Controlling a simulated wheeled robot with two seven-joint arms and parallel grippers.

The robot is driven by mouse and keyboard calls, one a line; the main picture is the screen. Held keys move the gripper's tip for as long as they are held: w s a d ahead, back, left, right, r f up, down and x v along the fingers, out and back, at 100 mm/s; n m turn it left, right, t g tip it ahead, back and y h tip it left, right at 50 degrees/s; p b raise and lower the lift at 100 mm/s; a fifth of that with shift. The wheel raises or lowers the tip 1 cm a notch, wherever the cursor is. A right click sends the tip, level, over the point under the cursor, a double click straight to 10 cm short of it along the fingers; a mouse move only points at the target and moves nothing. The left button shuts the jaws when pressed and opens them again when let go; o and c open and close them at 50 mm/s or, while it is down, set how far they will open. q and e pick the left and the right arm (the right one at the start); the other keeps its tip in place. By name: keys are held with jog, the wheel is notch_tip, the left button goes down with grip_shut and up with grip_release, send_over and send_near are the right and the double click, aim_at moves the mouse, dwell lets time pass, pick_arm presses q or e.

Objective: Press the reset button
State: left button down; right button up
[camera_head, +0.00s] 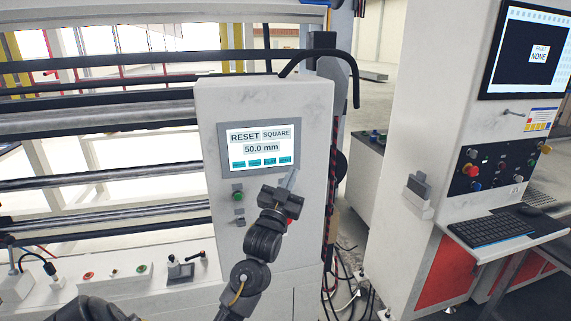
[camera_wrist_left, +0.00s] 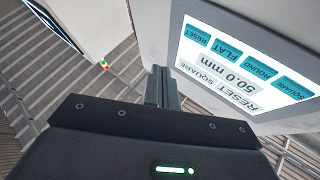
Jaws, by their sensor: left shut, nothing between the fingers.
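The touch screen (camera_head: 257,147) on the white control cabinet is lit and reads RESET, SQUARE and 50.0 mm above a row of teal buttons. The teal reset button (camera_head: 285,160) is rightmost in that row; in the left wrist view it shows (camera_wrist_left: 203,37) at the upper left of the screen. My left gripper (camera_head: 292,176) is shut and empty, in front of the cabinet by the screen's lower right corner. In the left wrist view its fingertips (camera_wrist_left: 160,72) lie beside the screen, not over the button. Contact cannot be told. My right gripper is out of view.
A green push button (camera_head: 237,196) sits under the screen. Rollers (camera_head: 110,112) run left of the cabinet. At right stands another console with a keyboard (camera_head: 502,227), coloured knobs and a monitor (camera_head: 526,50) reading FAULT NONE. A floor gap with cables separates the two.

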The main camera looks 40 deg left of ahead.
aim_at(290, 157)
pick_arm(q)
jog(key=shift+w+a+b, duration=0.25)
jog(key=shift+w+a, duration=0.55)
jog(key=shift+a, duration=0.3)
jog(key=shift+w+a+b, duration=0.2)
jog(key=shift+w+a, duration=0.55)
jog(key=shift+a, duration=0.3)
jog(key=shift+a, duration=0.1)
dwell(0.4)
jog(key=shift+w+a, duration=0.2)
jog(key=shift+a, duration=0.05)
jog(key=shift+w+a, duration=0.2)
jog(key=shift+a, duration=0.05)
dwell(0.9)
jog(key=shift+d, duration=0.1)
jog(key=shift+s+d+p, duration=0.45)
jog(key=shift+d, duration=0.1)
dwell(0.3)
